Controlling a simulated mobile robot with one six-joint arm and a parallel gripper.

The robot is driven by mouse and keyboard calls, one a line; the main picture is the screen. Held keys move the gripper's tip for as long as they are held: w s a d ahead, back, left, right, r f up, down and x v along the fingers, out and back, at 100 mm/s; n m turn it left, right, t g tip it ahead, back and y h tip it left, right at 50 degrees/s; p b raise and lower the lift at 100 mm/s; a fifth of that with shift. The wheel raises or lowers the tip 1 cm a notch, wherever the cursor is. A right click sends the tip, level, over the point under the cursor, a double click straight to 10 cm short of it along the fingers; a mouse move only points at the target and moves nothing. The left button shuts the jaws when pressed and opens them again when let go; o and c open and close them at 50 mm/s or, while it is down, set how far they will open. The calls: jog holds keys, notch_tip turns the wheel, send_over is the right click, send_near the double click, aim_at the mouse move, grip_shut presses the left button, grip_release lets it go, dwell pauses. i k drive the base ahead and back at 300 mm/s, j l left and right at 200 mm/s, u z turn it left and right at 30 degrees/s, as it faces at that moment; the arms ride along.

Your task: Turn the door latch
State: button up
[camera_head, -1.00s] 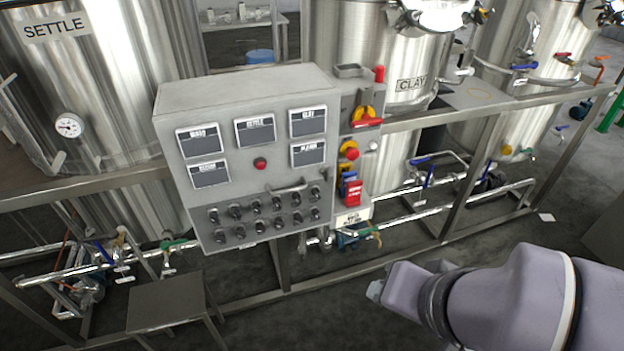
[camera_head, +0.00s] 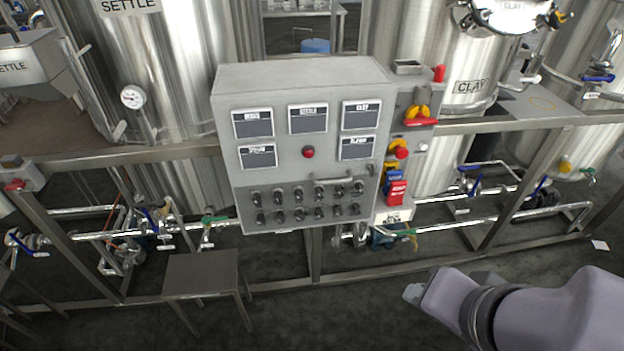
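A grey control cabinet (camera_head: 225,160) with a closed front door hangs on the steel frame in the middle of the view. A small dark fitting (camera_head: 370,168) at the right edge of its door looks like the latch, but it is too small to tell its angle. A pale bar handle (camera_head: 325,181) sits just left of it. My gripper (camera_head: 412,293) is at lower right, below and to the right of the cabinet and apart from it. Only its small grey tip shows, so its fingers cannot be made out.
A side panel with a red-yellow switch (camera_head: 416,116) and red and blue tags adjoins the cabinet's right. Rows of dark knobs (camera_head: 298,197) cover the door's lower part. A small steel table (camera_head: 203,274) stands below left.

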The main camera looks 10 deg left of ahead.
aim_at(372, 168)
jog(key=i+j, duration=0.1)
jog(key=j, duration=0.2)
jog(key=i+j, duration=0.15)
jog(key=j, duration=0.2)
jog(key=i+j, duration=0.1)
jog(key=j, duration=0.2)
jog(key=i+j, duration=0.15)
jog(key=j, duration=0.15)
